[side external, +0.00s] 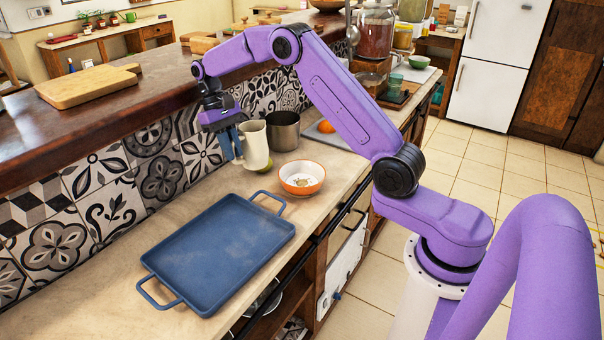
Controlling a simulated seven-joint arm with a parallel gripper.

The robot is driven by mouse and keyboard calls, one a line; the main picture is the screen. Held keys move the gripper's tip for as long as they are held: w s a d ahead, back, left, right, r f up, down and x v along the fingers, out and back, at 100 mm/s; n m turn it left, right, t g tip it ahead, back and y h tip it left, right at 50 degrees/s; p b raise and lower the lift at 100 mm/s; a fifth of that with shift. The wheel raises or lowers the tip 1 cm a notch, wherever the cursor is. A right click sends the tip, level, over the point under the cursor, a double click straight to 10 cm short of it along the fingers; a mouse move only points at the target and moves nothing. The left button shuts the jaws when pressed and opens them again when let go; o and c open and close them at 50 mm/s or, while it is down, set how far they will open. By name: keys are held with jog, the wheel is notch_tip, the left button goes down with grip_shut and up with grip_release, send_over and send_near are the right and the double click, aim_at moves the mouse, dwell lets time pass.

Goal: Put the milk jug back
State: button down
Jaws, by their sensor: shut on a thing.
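The milk jug (255,147) is a cream-white pitcher in the side external view, roughly upright, near the tiled backsplash. My gripper (234,147) is at its left side, shut on it, with the blue fingers at the jug's left edge. The exact grip point is partly hidden. I cannot tell whether the jug's base touches the counter or hangs just above it.
A metal pot (283,131) stands right behind the jug. An orange-rimmed bowl (302,178) is in front of it, and a blue tray (218,252) lies to the front left. A green round item (269,167) shows beside the jug's base. A raised wooden ledge (60,125) runs behind.

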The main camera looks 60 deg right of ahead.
jog(key=shift+s+d+r, duration=0.1)
jog(key=shift+d+r, duration=0.2)
jog(key=s+d+r, duration=0.2)
jog(key=s+d, duration=0.6)
jog(key=s, duration=0.2)
jog(key=s+d+r, duration=0.2)
jog(key=s+d, duration=0.7)
jog(key=s, duration=0.2)
jog(key=shift+n+h, duration=0.3)
jog(key=shift+n, duration=0.1)
jog(key=shift+w+d+f, duration=1.1)
jog(key=shift+w+f, duration=0.95)
jog(key=shift+f, duration=0.1)
jog(key=shift+w+d+f, duration=1.05)
jog(key=shift+w+f, duration=0.95)
jog(key=shift+f, duration=0.15)
jog(key=shift+w+d+f, duration=1.1)
jog(key=shift+w+f, duration=0.95)
jog(key=shift+f, duration=0.1)
jog(key=shift+f, duration=0.15)
jog(key=c, duration=1.1)
grip_release()
